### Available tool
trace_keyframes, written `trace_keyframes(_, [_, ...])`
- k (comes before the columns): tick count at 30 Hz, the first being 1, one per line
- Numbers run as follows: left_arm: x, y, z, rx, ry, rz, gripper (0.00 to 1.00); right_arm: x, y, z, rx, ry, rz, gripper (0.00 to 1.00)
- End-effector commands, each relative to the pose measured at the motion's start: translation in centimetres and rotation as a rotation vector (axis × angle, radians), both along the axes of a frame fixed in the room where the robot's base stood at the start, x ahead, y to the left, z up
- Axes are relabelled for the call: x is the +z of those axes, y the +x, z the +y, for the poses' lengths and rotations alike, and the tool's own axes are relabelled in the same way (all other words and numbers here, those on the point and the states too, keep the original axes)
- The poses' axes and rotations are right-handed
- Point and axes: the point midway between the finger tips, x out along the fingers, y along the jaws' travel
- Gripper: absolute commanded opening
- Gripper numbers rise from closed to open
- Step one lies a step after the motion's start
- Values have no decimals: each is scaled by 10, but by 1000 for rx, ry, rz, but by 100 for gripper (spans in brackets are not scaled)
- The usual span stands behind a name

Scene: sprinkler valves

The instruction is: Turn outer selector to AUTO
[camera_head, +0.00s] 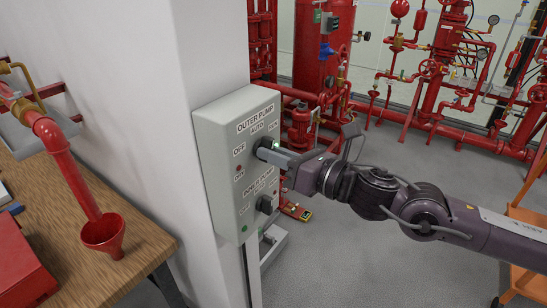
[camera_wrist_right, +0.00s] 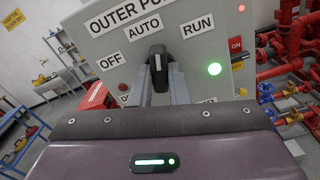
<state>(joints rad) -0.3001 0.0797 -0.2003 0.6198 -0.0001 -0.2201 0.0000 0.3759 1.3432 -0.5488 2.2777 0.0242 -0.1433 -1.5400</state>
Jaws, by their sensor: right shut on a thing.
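The outer selector is a black knob (camera_wrist_right: 157,68) on the upper half of a grey control box (camera_head: 207,165), under the OUTER PUMP label (camera_head: 256,118). In the right wrist view, OFF (camera_wrist_right: 111,61) is to its left, AUTO (camera_wrist_right: 144,27) just above it and RUN (camera_wrist_right: 198,26) to its upper right. The knob stands nearly upright in that view, its upper end near AUTO. My right gripper (camera_head: 272,151) reaches it from the right and is shut on it, one finger on each side. The fingers hide part of the knob in the head view. My left gripper is not in view.
A green lamp (camera_wrist_right: 214,69) glows right of the knob; a red lamp (camera_head: 238,168) sits lower left. The inner pump's black knob (camera_head: 265,204) is below my gripper. A wooden table (camera_head: 75,240) with a red funnel (camera_head: 104,233) stands left; red pipework (camera_head: 430,70) stands behind.

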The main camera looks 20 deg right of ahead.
Motion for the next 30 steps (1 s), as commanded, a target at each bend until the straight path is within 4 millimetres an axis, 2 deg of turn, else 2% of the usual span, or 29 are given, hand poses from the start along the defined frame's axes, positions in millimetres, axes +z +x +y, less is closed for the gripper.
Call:
trace_keyframes(1, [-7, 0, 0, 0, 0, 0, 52, -3, 0, 0, 0, -14, -11, 0])
trace_keyframes(12, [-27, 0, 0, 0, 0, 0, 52, -3, 0, 0, -1, -107, -82, 0])
trace_keyframes(24, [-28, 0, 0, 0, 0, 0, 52, -1, 0, 0, 0, -123, -93, 0])
trace_keyframes(30, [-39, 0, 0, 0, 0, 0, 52, -4, 0, 0, -1, -158, -122, 0])
